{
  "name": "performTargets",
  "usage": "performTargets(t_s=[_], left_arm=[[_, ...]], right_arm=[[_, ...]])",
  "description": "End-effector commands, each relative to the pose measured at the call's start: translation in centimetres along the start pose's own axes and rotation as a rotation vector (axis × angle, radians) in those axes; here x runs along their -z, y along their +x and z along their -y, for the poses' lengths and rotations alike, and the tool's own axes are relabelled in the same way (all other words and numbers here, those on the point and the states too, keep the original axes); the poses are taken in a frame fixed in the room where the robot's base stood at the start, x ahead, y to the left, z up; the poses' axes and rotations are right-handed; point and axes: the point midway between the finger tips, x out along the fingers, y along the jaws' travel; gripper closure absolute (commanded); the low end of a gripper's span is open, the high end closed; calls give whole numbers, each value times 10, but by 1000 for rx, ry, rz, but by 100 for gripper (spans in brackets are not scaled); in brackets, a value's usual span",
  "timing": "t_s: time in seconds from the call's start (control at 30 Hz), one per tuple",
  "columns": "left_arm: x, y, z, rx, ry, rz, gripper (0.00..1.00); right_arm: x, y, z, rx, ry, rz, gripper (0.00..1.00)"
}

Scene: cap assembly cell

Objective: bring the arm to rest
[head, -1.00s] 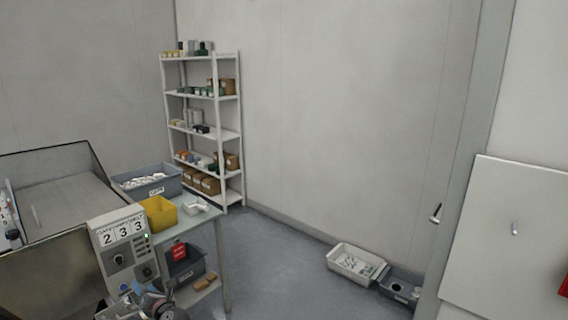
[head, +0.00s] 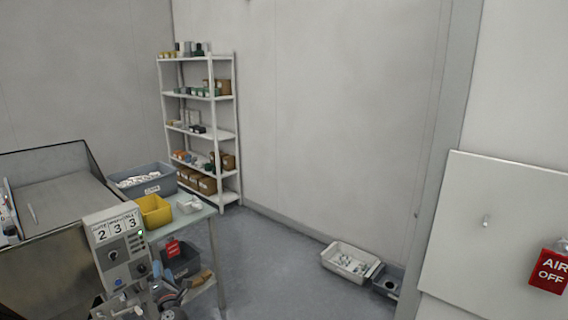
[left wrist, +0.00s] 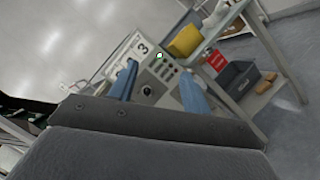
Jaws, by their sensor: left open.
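My left gripper (head: 158,293) is at the bottom left of the head view, in front of the grey control box (head: 117,250) with the counter reading 233. In the left wrist view its two blue fingers (left wrist: 160,88) are spread apart with nothing between them. The control box (left wrist: 150,68) shows behind and between the fingers there. The gripper appears clear of the box, though the exact gap is hard to tell. My right gripper is in neither view.
A side table (head: 190,219) carries a yellow bin (head: 154,212) and a grey crate (head: 141,181). A shelf rack (head: 238,130) stands behind. A white tray (head: 349,262) lies on open floor. A red AIR OFF sign (head: 550,270) is at right.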

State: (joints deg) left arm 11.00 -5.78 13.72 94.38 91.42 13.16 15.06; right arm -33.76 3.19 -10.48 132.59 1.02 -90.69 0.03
Motion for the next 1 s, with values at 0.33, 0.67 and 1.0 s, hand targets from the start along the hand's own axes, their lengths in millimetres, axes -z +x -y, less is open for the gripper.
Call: performTargets(t_s=[0.33, 0.67, 1.0], left_arm=[[-122, -30, -17, 26, 452, 552, 52], [-185, -118, 10, 174, 1013, 1041, 52], [-108, -274, 57, 631, 1596, 1384, 52]], right_arm=[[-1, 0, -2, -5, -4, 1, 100], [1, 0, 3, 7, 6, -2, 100], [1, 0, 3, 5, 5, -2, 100]])
